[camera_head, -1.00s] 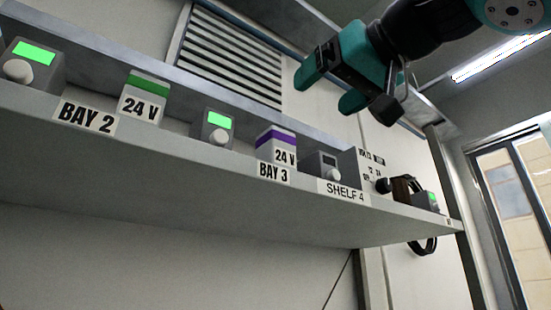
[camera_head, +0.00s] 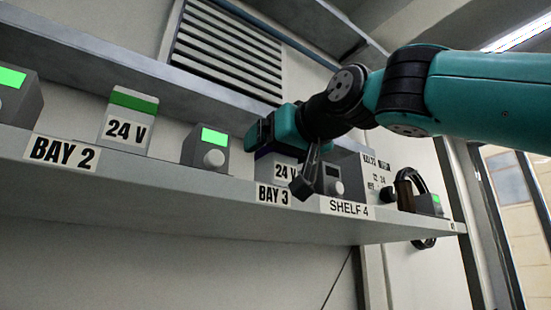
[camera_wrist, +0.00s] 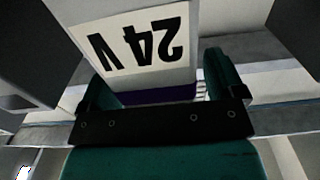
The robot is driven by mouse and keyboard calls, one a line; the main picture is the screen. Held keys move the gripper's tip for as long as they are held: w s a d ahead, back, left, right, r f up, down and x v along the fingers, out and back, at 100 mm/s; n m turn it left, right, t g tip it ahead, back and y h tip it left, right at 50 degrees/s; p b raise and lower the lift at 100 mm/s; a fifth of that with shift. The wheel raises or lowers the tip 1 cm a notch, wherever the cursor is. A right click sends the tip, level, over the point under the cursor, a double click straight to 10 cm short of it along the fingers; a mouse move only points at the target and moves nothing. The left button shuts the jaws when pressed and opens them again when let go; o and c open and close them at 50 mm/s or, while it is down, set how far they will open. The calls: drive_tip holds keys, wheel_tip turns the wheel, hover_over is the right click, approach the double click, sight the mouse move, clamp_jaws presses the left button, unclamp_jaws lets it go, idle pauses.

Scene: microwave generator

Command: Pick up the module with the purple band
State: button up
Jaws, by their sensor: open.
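The module with the purple band (camera_head: 283,171) stands on the shelf above the BAY 3 label, partly hidden behind my gripper and wrist in the head view. In the wrist view the module (camera_wrist: 150,40) appears upside down with its 24 V label, and its purple band (camera_wrist: 160,94) shows between my teal fingers. My gripper (camera_head: 267,133) is open at the top of the module. In the wrist view one finger is on each side of the band; I cannot tell whether either touches it.
A green-banded 24 V module (camera_head: 128,122) stands farther left. A grey box with a green screen and knob (camera_head: 207,147) stands close on the left, and another grey box (camera_head: 333,177) close on the right. A shelf wall runs behind.

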drive_tip(key=c, duration=1.1)
drive_tip(key=shift+c, duration=0.2)
